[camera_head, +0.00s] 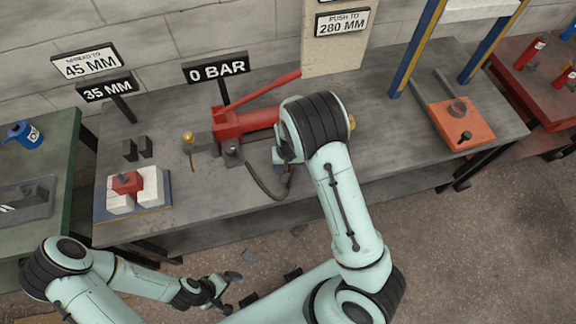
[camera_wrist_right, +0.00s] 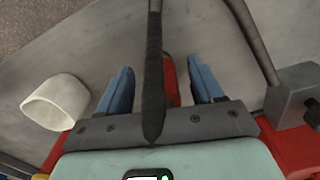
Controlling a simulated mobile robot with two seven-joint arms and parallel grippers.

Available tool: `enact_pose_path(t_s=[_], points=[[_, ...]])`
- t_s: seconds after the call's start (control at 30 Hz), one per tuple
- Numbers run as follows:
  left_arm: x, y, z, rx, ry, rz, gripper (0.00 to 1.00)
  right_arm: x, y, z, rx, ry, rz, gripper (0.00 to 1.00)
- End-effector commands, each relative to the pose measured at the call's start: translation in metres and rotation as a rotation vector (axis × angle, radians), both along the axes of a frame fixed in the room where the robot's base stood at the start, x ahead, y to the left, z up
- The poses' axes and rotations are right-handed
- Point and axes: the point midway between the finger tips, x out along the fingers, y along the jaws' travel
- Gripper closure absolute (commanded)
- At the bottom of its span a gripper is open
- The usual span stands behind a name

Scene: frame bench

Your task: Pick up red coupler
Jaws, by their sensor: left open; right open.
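A red piece that looks like the red coupler (camera_wrist_right: 169,80) lies on the bench between the two blue fingers of my right gripper (camera_wrist_right: 160,88) in the right wrist view. A black hose (camera_wrist_right: 153,70) crosses in front and hides part of it. My right gripper is open, with a gap on both sides of the red piece. In the head view my right gripper (camera_head: 287,178) is low over the bench's front part, mostly hidden by my arm. My left gripper (camera_head: 220,294) is open and empty, in front of the bench and away from it.
A red hand pump (camera_head: 245,122) stands on the bench (camera_head: 400,130), its hose (camera_head: 262,184) curving toward my right gripper. A white-and-red fixture (camera_head: 150,190) is at the left, an orange-based press (camera_head: 460,125) at the right. A white cylinder (camera_wrist_right: 58,100) is beside my right gripper.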

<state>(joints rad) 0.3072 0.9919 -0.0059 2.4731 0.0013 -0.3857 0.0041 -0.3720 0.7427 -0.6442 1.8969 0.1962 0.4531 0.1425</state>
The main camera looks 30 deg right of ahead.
Motion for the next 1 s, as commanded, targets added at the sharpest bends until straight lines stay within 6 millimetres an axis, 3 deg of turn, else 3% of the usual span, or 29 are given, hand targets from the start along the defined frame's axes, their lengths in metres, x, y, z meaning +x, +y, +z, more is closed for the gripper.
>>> enact_pose_path(t_s=[0.03, 0.07, 0.2, 0.27, 0.67, 0.87, 1.0], points=[[0.000, 0.000, 0.000, 0.000, 0.000, 0.000, 0.00, 0.000, 0.000, 0.001, 0.000, -0.001, 0.000, 0.34], [0.000, 0.000, 0.000, 0.000, 0.000, 0.000, 0.00, 0.000, 0.000, 0.001, 0.000, 0.000, 0.000, 0.40], [0.000, 0.000, 0.000, 0.000, 0.000, 0.000, 0.00, 0.000, 0.000, 0.001, 0.000, -0.001, 0.000, 0.86], [0.000, 0.000, 0.000, 0.000, 0.000, 0.000, 0.00, 0.000, 0.000, 0.001, 0.000, 0.000, 0.000, 1.00], [0.001, 0.000, 0.002, 0.001, -0.002, 0.001, 0.00, 0.001, 0.000, 0.009, 0.000, -0.003, 0.001, 1.00], [0.006, 0.000, 0.007, 0.000, -0.007, 0.000, 0.00, 0.003, 0.001, 0.039, 0.001, -0.007, 0.002, 1.00], [0.013, 0.000, 0.015, 0.000, -0.015, 0.000, 0.00, 0.004, 0.002, 0.077, 0.003, -0.011, 0.003, 1.00]])
